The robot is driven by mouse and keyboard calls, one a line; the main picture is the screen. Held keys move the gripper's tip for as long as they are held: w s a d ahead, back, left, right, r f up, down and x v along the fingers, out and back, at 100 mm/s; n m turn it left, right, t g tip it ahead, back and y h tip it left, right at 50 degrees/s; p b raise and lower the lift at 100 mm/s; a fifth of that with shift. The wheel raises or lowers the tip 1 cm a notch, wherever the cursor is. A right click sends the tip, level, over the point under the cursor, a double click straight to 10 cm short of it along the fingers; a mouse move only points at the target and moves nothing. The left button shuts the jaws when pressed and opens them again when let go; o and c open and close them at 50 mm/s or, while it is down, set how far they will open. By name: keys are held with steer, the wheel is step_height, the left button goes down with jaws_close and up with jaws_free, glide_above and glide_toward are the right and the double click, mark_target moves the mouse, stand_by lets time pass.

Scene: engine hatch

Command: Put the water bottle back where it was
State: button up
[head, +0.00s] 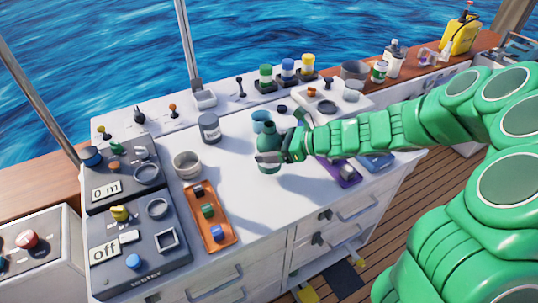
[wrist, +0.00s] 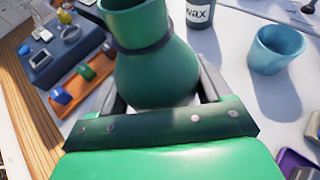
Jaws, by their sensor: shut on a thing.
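A green, round-bellied vessel with a narrower open neck and a dark band (head: 268,138) is at the middle of the white counter; I take it for the water bottle. My gripper (head: 271,157) is shut on its lower body, coming from the right. In the wrist view the vessel (wrist: 150,70) stands upright between the two fingers, its rim cut off by the top edge. I cannot tell whether its base touches the counter (head: 245,205). The fingers hide part of its lower body.
A blue cup (head: 261,120) stands close behind the vessel. A grey wax jar (head: 209,127) and a pale round container (head: 187,165) are to the left. An orange tray (head: 220,238) holds small blocks. A purple tray (head: 343,172) lies right, under my arm. Counter in front is clear.

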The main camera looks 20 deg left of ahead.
steer(key=shift+w+a+f, duration=0.2)
steer(key=shift+w+f, duration=0.05)
steer(key=shift+f, duration=1.6)
steer(key=shift+f, duration=0.1)
steer(key=o, duration=1.2)
steer(key=shift+d, duration=0.15)
steer(key=shift+v, duration=5.95)
